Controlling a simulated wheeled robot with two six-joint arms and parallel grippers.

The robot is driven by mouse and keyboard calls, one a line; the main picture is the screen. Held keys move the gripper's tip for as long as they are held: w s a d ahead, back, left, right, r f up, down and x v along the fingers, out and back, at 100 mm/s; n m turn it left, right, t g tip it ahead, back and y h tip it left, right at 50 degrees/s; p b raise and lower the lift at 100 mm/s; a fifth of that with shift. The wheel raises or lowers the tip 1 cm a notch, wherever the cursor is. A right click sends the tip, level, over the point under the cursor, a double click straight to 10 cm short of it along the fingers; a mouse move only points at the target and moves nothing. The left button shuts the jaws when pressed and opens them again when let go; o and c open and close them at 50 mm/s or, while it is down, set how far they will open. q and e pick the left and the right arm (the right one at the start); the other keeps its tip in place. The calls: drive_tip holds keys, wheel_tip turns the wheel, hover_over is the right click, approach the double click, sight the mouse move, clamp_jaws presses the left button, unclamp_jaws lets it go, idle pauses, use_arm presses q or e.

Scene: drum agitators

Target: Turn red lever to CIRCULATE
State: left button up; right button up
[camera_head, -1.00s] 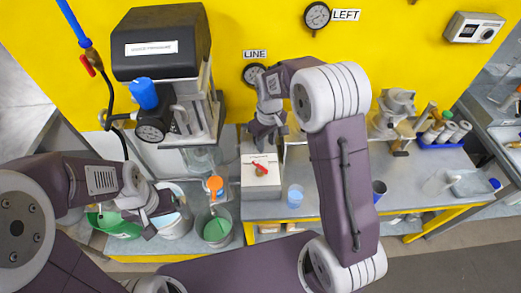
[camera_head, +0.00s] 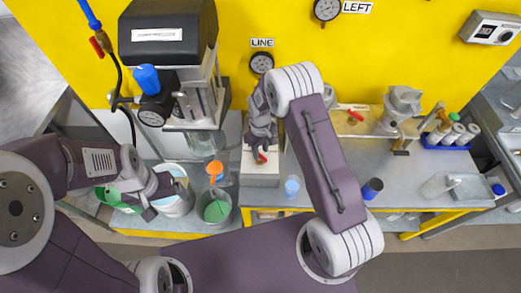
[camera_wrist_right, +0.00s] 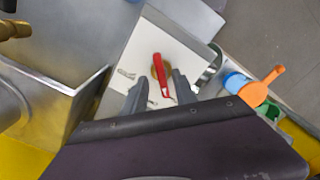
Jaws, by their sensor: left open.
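The red lever (camera_head: 262,158) sits on a brass hub on top of a pale box (camera_head: 262,181) at the bench's front. In the right wrist view the lever (camera_wrist_right: 159,66) is a slim red bar with small, unreadable markings near it. My right gripper (camera_head: 262,143) is above the box, just behind the lever in the head view. In the wrist view its two fingers (camera_wrist_right: 159,86) stand apart, with the lever's near end showing between them; contact cannot be told. My left gripper (camera_head: 157,200) is at the left, near a pale bucket, apart from the lever.
A LINE gauge (camera_head: 261,62) is on the yellow wall behind. A clear beaker (camera_head: 215,210) with green contents and a orange-topped item (camera_head: 215,168) stand left of the box. A black-topped machine (camera_head: 168,35) rises at back left.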

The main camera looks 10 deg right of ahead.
drive_tip(key=shift+a+f, duration=0.25)
drive_tip(key=shift+f, duration=0.3)
drive_tip(key=shift+d, duration=0.1)
clamp_jaws()
drive_tip(key=shift+m, duration=0.3)
drive_tip(key=m+b, duration=0.1)
drive_tip(key=m, duration=0.2)
drive_tip(key=shift+m, duration=0.3)
drive_tip(key=shift+r+m, duration=0.1)
drive_tip(key=shift+m, duration=2.1)
drive_tip(key=shift+w, duration=0.1)
